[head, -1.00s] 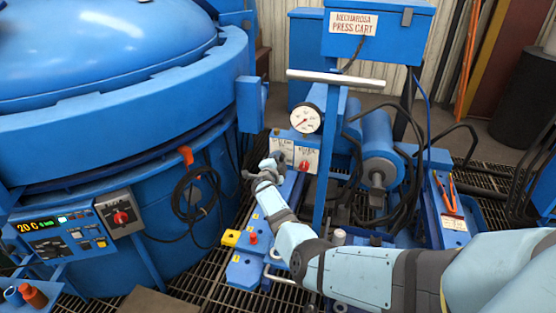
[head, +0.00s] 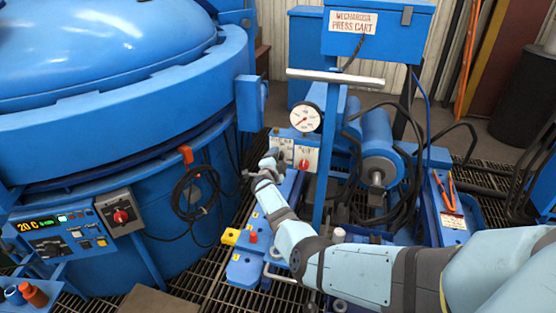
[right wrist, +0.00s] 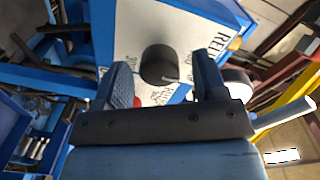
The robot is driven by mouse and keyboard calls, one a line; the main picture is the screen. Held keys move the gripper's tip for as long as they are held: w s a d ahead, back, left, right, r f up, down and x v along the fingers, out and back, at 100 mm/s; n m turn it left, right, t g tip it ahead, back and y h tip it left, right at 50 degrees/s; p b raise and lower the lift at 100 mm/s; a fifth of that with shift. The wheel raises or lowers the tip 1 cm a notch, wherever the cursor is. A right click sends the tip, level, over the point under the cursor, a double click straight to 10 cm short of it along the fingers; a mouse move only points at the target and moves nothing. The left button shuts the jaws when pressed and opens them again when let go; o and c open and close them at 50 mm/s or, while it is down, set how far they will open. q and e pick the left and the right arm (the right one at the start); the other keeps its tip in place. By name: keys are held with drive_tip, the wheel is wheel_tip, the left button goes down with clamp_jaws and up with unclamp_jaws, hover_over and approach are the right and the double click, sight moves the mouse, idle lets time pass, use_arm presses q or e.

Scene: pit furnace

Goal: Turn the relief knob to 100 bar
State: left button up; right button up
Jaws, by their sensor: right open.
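The relief knob (right wrist: 158,65) is a black round knob on a white plate (right wrist: 190,32) whose partly visible print begins "REL". A pale pointer line and scale figures show near it, but its setting cannot be read. My right gripper (right wrist: 164,80) is open. In the right wrist view its two fingers stand on either side of the knob, with gaps showing; contact is not visible. In the head view my right gripper (head: 266,167) is at the left end of the cart's panel and hides the knob. The pressure gauge (head: 305,117) has a white dial, too small to read.
A red knob (head: 303,164) sits on the plate just right of my gripper. The blue upright post (head: 325,180) and the cart's push bar (head: 335,78) stand close to my arm. The big blue furnace (head: 120,120) is at left.

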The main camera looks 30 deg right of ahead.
use_arm(q)
drive_tip(key=shift+m, duration=0.3)
drive_tip(key=shift+s+a+r+p, duration=0.15)
drive_tip(key=shift+r+p, duration=0.8)
drive_tip(key=shift+p, duration=0.5)
drive_tip(key=shift+s+a+r+p, duration=0.1)
drive_tip(key=shift+s+r+p, duration=0.05)
drive_tip(key=shift+r+p, duration=1.1)
drive_tip(key=shift+s+a+r+p, duration=0.15)
drive_tip(key=shift+r+p, duration=0.55)
drive_tip(key=shift+p, duration=0.95)
use_arm(e)
drive_tip(key=v, duration=1.3)
drive_tip(key=shift+s+a, duration=0.25)
drive_tip(key=shift+s, duration=0.05)
use_arm(q)
drive_tip(key=shift+r+t, duration=0.2)
drive_tip(key=shift+t, duration=0.1)
use_arm(e)
drive_tip(key=shift+f, duration=0.1)
use_arm(q)
drive_tip(key=shift+w, duration=0.1)
